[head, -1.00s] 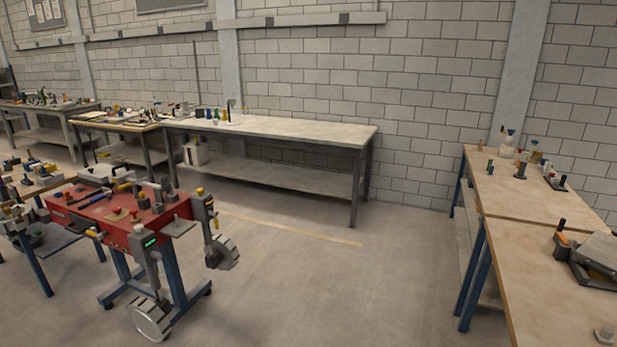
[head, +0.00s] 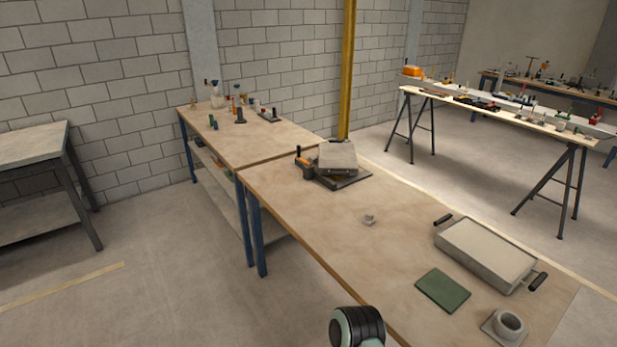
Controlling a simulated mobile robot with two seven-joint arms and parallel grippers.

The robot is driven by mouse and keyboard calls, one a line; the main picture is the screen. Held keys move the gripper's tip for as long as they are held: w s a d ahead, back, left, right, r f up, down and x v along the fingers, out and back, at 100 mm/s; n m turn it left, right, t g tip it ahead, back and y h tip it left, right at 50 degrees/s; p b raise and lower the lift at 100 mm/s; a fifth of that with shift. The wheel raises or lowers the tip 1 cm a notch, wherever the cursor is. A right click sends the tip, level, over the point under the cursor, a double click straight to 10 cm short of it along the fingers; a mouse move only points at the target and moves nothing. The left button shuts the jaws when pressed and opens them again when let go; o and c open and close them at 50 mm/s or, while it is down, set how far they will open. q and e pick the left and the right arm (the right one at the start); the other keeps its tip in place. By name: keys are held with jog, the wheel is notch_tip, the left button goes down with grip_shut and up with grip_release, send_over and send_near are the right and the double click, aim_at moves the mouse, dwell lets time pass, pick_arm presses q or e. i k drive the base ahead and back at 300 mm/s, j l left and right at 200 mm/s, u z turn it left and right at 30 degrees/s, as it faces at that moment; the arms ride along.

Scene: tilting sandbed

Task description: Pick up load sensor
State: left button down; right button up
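A small light-grey piece with a raised top (head: 370,219) sits alone near the middle of the front wooden table (head: 300,215). It looks like the load sensor, but it is too small to be sure. A grey ring-shaped part on a square base (head: 504,327) stands at the table's near right; I cannot tell if it is the sensor instead. Neither of my grippers shows. A dark, rounded link of my arm enters at the bottom edge, beside the table's front edge, with no fingers in view.
A pale shallow tray with black handles (head: 487,252) and a green mat (head: 443,290) lie on the table's right part. A grey device with an orange part (head: 338,162) stands at its far end. A second table (head: 248,140) adjoins it.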

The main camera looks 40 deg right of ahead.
aim_at(368, 220)
jog(key=i+z, duration=0.25)
jog(key=z, duration=0.2)
jog(key=i+j+z, duration=0.25)
jog(key=z, duration=0.15)
jog(key=i+j+z, duration=0.2)
jog(key=z, duration=0.25)
